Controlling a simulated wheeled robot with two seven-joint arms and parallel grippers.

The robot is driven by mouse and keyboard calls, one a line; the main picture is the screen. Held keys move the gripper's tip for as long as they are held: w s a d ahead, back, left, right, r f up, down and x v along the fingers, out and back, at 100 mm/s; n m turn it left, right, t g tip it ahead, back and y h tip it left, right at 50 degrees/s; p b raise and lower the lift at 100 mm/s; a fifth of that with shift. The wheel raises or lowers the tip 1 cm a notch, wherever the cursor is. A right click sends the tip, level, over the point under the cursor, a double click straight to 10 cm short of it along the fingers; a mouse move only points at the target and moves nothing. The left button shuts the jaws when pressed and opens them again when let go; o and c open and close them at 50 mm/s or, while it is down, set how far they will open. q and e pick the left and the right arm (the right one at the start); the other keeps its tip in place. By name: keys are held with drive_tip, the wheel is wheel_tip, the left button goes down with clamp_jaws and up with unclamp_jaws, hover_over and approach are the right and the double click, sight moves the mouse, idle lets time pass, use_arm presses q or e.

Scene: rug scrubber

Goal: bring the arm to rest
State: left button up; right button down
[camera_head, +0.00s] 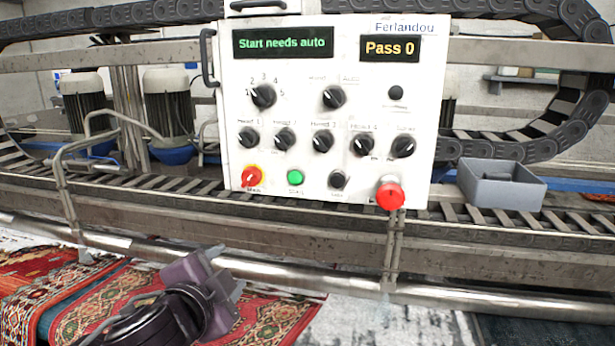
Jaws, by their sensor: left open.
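My left arm comes in from the bottom left, and its dark purple-grey gripper (222,272) is over the rugs in the lower left. The gripper is open and empty, below and in front of the control panel (300,110) and apart from it. My right gripper is not in view.
A metal rail (300,284) runs across below the panel. A grey open bin (500,187) stands to the panel's right. Patterned red rugs (40,275) lie at the lower left. Motors (168,105) and black cable chains (570,110) are behind.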

use_arm(q)
drive_tip(key=s+a+f+n+g+y, duration=0.1)
drive_tip(key=s+f+n+g, duration=0.2)
drive_tip(key=f, duration=0.5)
drive_tip(key=s+a+f+n+g, duration=0.2)
drive_tip(key=s+f+n, duration=0.15)
drive_tip(key=f, duration=0.55)
drive_tip(key=s+a+f+n+g, duration=0.2)
drive_tip(key=s+f+n+g, duration=0.35)
drive_tip(key=s+f, duration=0.75)
wheel_tip(320, 180, down, 34)
drive_tip(key=s+m+g+b, duration=0.1)
drive_tip(key=s+g+b, duration=0.1)
drive_tip(key=s+b, duration=0.15)
drive_tip(key=s+a+f+g+b, duration=0.1)
drive_tip(key=s+a+f+b, duration=0.1)
drive_tip(key=s+f, duration=1.6)
drive_tip(key=shift+a+f+y+b, duration=0.4)
drive_tip(key=shift+a+f, duration=0.3)
drive_tip(key=shift+f, duration=0.1)
drive_tip(key=shift+s, duration=0.1)
